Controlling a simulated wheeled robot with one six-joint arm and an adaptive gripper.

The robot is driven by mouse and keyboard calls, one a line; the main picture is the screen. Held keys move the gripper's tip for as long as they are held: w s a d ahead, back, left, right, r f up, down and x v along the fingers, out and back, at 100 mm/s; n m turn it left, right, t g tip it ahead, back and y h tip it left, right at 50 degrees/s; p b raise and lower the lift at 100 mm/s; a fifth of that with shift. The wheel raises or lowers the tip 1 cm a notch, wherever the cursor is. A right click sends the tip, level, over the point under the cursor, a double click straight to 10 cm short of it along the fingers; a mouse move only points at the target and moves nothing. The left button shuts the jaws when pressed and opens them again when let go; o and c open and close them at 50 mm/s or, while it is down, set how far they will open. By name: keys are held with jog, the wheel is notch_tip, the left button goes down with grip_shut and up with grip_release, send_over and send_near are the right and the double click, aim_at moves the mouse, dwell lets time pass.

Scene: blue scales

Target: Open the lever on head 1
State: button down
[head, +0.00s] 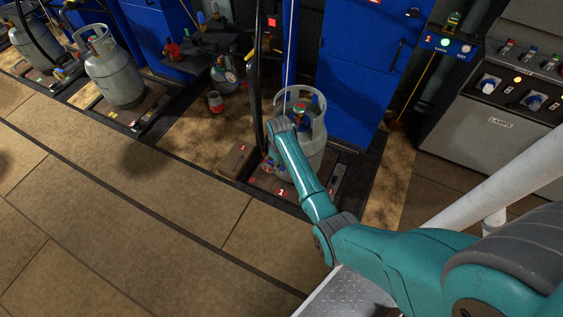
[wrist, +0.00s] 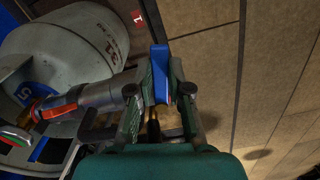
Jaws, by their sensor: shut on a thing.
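My gripper (wrist: 161,82) is shut on a blue lever (wrist: 159,62), with one finger on each side of it in the wrist view. Filling head 1 (wrist: 97,95) is a grey cylindrical body with an orange-red band, left of the fingers. A grey gas cylinder (wrist: 84,22) lies behind the head in the wrist view. In the head view the cylinder (head: 314,136) stands upright on a scale marked 1 (head: 281,192). My wrist and arm hide part of the cylinder there, and the lever cannot be made out.
A blue cabinet (head: 362,75) stands behind the cylinder. A black hose (head: 254,100) hangs just left of it. A cardboard box (head: 236,160) lies left of the scale. A grey control panel (head: 490,135) is at the right. The tiled floor in front is clear.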

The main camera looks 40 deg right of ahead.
jog(key=a+m, duration=0.1)
jog(key=m, duration=0.1)
jog(key=a+m, duration=0.1)
jog(key=m, duration=0.1)
jog(key=a+m, duration=0.1)
jog(key=m, duration=0.2)
jog(key=shift+w+a, duration=0.25)
jog(key=shift+w, duration=0.15)
jog(key=shift+w+a+m, duration=0.35)
jog(key=shift+w+m, duration=0.15)
jog(key=shift+m, duration=0.8)
jog(key=shift+w+a+m, duration=0.4)
jog(key=shift+w+m, duration=0.05)
jog(key=shift+m, duration=0.85)
jog(key=shift+w+a+m, duration=0.35)
jog(key=shift+w+m, duration=0.15)
jog(key=shift+m, duration=0.8)
jog(key=c, duration=1.1)
grip_release()
